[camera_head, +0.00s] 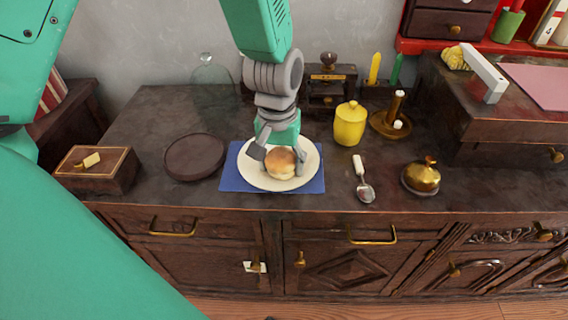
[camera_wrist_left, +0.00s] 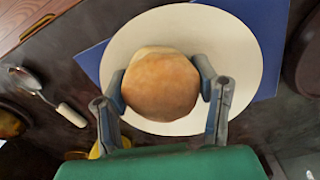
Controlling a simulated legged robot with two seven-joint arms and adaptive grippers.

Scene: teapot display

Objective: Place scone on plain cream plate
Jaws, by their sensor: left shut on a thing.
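The scone (camera_head: 281,164) is round and golden brown, over the middle of the plain cream plate (camera_head: 254,176). The plate lies on a blue mat (camera_head: 232,182) on the dark cabinet top. My left gripper (camera_head: 279,160) reaches down over the plate and is shut on the scone, one finger on each side. In the left wrist view the scone (camera_wrist_left: 161,84) sits between the two fingers, with the cream plate (camera_wrist_left: 135,40) behind it. I cannot tell whether the scone touches the plate. My right gripper is not in view.
A round dark board (camera_head: 195,157) and a wooden box (camera_head: 98,168) are to the left. A yellow jar (camera_head: 350,123), a spoon (camera_head: 363,182), a brass bell (camera_head: 422,176) and a candle holder (camera_head: 391,122) are to the right. A glass dome (camera_head: 211,76) stands behind.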

